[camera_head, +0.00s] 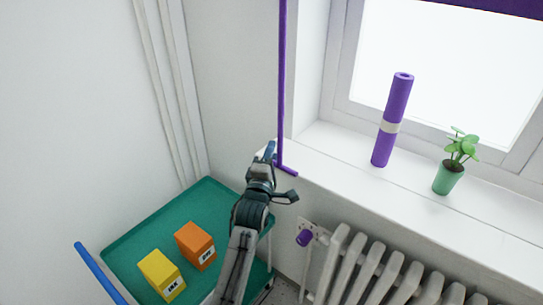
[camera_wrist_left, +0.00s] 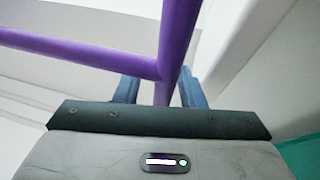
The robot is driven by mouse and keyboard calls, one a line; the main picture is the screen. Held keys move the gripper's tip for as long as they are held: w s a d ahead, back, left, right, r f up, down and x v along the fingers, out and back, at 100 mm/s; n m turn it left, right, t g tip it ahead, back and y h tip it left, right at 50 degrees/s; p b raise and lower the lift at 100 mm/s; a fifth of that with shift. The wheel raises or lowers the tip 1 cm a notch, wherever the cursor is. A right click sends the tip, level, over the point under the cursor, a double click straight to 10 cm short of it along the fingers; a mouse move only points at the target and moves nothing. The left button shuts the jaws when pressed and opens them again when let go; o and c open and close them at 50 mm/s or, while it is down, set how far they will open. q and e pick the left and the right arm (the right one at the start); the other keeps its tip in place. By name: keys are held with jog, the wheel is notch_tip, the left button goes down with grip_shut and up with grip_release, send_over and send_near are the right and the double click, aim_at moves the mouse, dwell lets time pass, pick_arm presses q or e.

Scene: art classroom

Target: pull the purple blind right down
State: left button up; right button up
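The purple blind (camera_head: 505,7) shows only as a strip at the top right, across the top of the window. A long thin purple pull rod (camera_head: 282,80) hangs at the left of the window recess, with a short crossbar (camera_head: 288,171) at its lower end. My left gripper (camera_head: 271,153) is at the rod's lower end. In the left wrist view its two blue fingers (camera_wrist_left: 159,91) stand open on either side of the rod (camera_wrist_left: 177,35), with gaps visible. The crossbar (camera_wrist_left: 90,56) runs off to the left there. My right gripper is out of view.
A purple roll with a pale band (camera_head: 397,100) and a green potted plant (camera_head: 448,178) stand on the white sill (camera_head: 340,158). Below are a white radiator (camera_head: 372,265) and purple knob (camera_head: 304,238). A green trolley (camera_head: 130,232) holds yellow (camera_head: 161,275) and orange boxes (camera_head: 195,245).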

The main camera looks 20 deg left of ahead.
pick_arm(q)
jog(key=shift+s, duration=0.1)
jog(key=s+f+b, duration=0.2)
jog(key=s, duration=0.8)
jog(key=shift+s+d, duration=0.25)
jog(key=shift+d, duration=0.05)
